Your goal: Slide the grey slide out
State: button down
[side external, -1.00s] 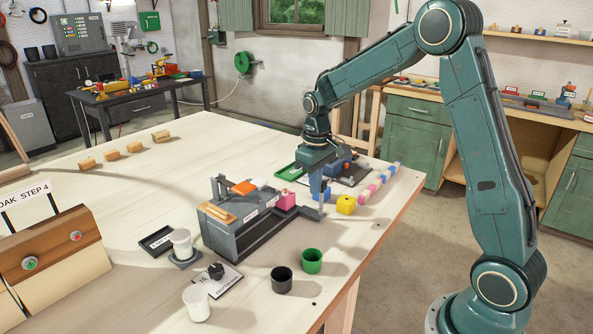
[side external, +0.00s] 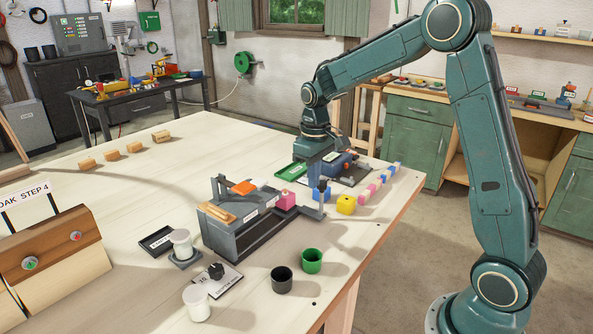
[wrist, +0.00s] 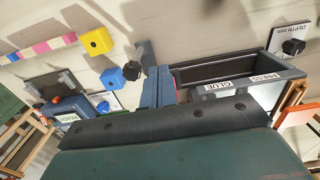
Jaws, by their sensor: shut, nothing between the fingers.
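The grey glue press (side external: 240,232) stands on the table, with a dark open channel that also shows in the wrist view (wrist: 225,70). The grey slide (side external: 312,212) shows at the channel's right end, with an upright part and a dark knob (side external: 323,184). In the wrist view the dark knob (wrist: 132,70) is beside a grey bar. My gripper (side external: 316,180) is shut and empty, pointing down close to the knob and upright. Its fingers also show in the wrist view (wrist: 158,88). I cannot tell whether they touch the slide.
A striped bar (side external: 378,184) lies to the right. Green (side external: 312,261) and black (side external: 282,280) cups stand in front. The table's right edge is near.

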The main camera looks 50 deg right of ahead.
notch_tip(320, 180, up, 4)
jog(key=shift+f, duration=0.1)
dwell(0.5)
jog(key=s+a+r+t, duration=0.3)
jog(key=s+a+r, duration=0.45)
jog(key=s, duration=0.45)
jog(key=s+a+t, duration=0.2)
jog(key=s+a, duration=0.1)
jog(key=s, duration=0.9)
jog(key=shift+s+a+f+t, duration=0.15)
jog(key=shift+s+a+t, duration=0.1)
jog(key=shift+s+t, duration=0.05)
dwell(0.6)
